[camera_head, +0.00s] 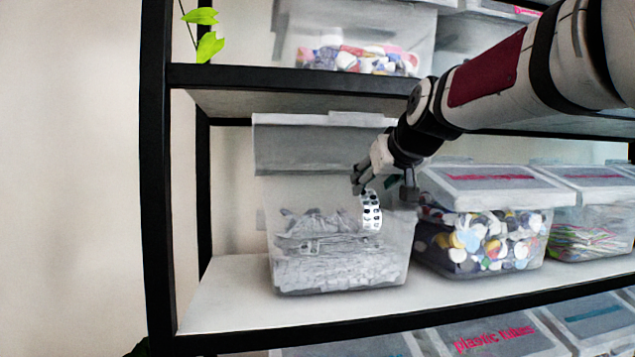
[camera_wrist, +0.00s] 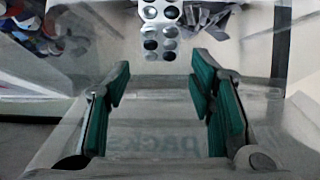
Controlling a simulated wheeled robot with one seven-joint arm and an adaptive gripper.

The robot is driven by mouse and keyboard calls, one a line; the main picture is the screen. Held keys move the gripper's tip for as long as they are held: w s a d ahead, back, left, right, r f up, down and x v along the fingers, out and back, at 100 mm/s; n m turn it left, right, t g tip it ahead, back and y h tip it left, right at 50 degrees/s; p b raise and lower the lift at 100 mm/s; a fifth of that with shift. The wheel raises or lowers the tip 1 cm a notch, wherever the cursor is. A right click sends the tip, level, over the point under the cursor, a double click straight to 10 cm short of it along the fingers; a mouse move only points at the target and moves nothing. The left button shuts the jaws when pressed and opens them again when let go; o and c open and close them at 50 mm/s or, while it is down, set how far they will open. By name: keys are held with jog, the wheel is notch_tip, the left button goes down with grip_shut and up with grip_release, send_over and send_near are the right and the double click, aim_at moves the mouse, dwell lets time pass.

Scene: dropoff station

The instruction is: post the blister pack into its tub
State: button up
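The blister pack (camera_head: 371,211) is a white strip with dark round pockets. It is upright just below my gripper (camera_head: 383,188), at the right part of the open top of a clear tub (camera_head: 340,285). The tub holds many silvery-grey packs, and its lid (camera_head: 310,150) is tipped up at the back. In the wrist view, the green-padded fingers of my gripper (camera_wrist: 160,68) are spread wide. The blister pack (camera_wrist: 158,30) shows beyond the fingertips, with gaps on both sides. I cannot tell whether it touches the tub or its contents.
A closed tub of colourful caps (camera_head: 480,245) stands right of the open tub, with another tub (camera_head: 590,230) farther right. A shelf board (camera_head: 290,85) with more tubs is above. A black shelf post (camera_head: 157,180) stands at the left. Bare shelf (camera_head: 225,290) shows left of the open tub.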

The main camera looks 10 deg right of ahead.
jog(key=shift+s, duration=0.1)
jog(key=v, duration=1.2)
dwell(0.5)
jog(key=s+a+f+g, duration=0.2)
jog(key=s+f+g, duration=0.2)
jog(key=s+f, duration=0.8)
jog(key=s+a+f+g, duration=0.3)
jog(key=s+f, duration=1)
jog(key=f, duration=0.8)
jog(key=shift+s+a+g, duration=0.25)
jog(key=shift+a+g, duration=0.05)
jog(key=shift+g, duration=0.5)
jog(key=shift+f, duration=0.1)
